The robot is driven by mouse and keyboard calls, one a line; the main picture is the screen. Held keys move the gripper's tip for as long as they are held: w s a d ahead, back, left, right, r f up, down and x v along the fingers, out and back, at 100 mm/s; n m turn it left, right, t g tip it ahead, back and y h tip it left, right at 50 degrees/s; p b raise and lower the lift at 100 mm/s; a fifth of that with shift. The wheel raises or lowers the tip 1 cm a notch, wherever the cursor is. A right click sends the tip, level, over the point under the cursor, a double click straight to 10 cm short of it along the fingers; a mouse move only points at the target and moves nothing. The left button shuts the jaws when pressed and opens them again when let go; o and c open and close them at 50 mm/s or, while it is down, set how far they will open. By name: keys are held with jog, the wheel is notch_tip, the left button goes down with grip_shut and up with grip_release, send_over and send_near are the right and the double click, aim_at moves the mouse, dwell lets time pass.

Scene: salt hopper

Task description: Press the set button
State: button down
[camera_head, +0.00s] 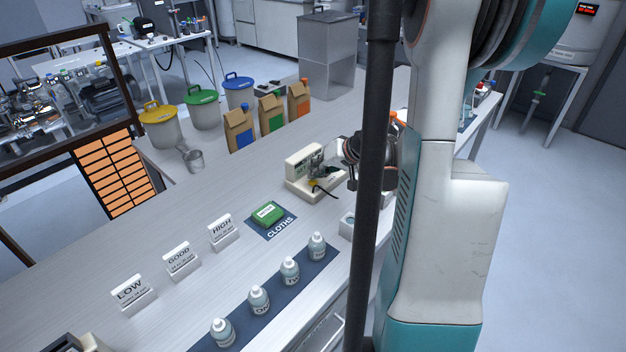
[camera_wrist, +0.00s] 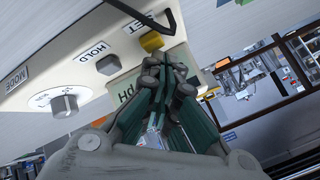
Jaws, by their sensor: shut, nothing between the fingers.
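The cream meter (camera_head: 303,167) stands on the bench, and its panel (camera_wrist: 60,52) fills the upper left of the wrist view. The set button (camera_wrist: 151,41) is a yellow knob beside a partly covered label ending in "ET". A grey hold button (camera_wrist: 108,64) and a mode knob (camera_wrist: 65,104) sit to its left. My gripper (camera_wrist: 165,64) is shut and empty, its fingertips close beside the set button. I cannot tell whether they touch it. In the head view my gripper (camera_head: 352,160) is at the meter's right side, partly hidden by a dark pole.
A green cloth pack (camera_head: 267,213) lies on a blue mat in front of the meter. Several white bottles (camera_head: 290,270) stand in a row nearer. LOW, GOOD and HIGH signs (camera_head: 180,260) stand to the left. Paper bags (camera_head: 270,115) and lidded buckets (camera_head: 203,108) are behind.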

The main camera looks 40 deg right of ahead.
jog(key=shift+r, duration=0.45)
jog(key=shift+r+p, duration=2)
jog(key=shift+r, duration=0.55)
